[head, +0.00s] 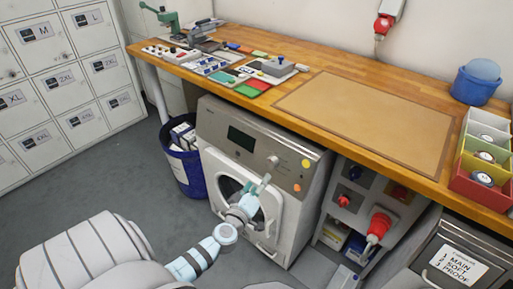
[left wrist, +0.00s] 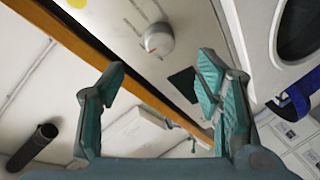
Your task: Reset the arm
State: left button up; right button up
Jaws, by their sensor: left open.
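My left arm reaches in from the bottom of the head view. Its gripper (head: 262,184) is in front of the white washing machine (head: 230,118), near the round door. In the left wrist view the two teal fingers of the left gripper (left wrist: 160,78) stand wide apart with nothing between them. Beyond them are the machine's front with its grey knob (left wrist: 159,39) and part of the dark door window. I cannot tell whether the gripper touches the machine. My right gripper is not in view.
A wooden worktop (head: 330,68) runs above the machine, with a brown mat (head: 365,112) and small items at its left. A blue bin (head: 185,168) stands left of the machine. A red plug (head: 378,225) juts out at right. Grey lockers (head: 65,82) stand at far left. Floor between is clear.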

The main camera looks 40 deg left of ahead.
pick_arm(q)
jog(key=shift+s+d+r, duration=0.1)
jog(key=shift+s+d, duration=0.1)
jog(key=shift+s, duration=0.4)
jog(key=s+d+f+m+g+h+p, duration=0.1)
jog(key=s+d+f+m+g+h, duration=0.25)
jog(key=s+f, duration=0.7)
jog(key=s+d+f+m+g+h, duration=0.15)
jog(key=s+f+m+g, duration=0.4)
jog(key=f, duration=0.95)
jog(key=s+d+f+m+g+p, duration=0.1)
jog(key=s+d+f+m+g, duration=0.1)
jog(key=s, duration=0.9)
jog(key=s+d+f+m+g, duration=0.3)
jog(key=s+f, duration=0.2)
jog(key=s, duration=0.7)
jog(key=shift+s+d+y+p, duration=0.15)
jog(key=shift+d+y+p, duration=0.15)
jog(key=shift+p, duration=0.05)
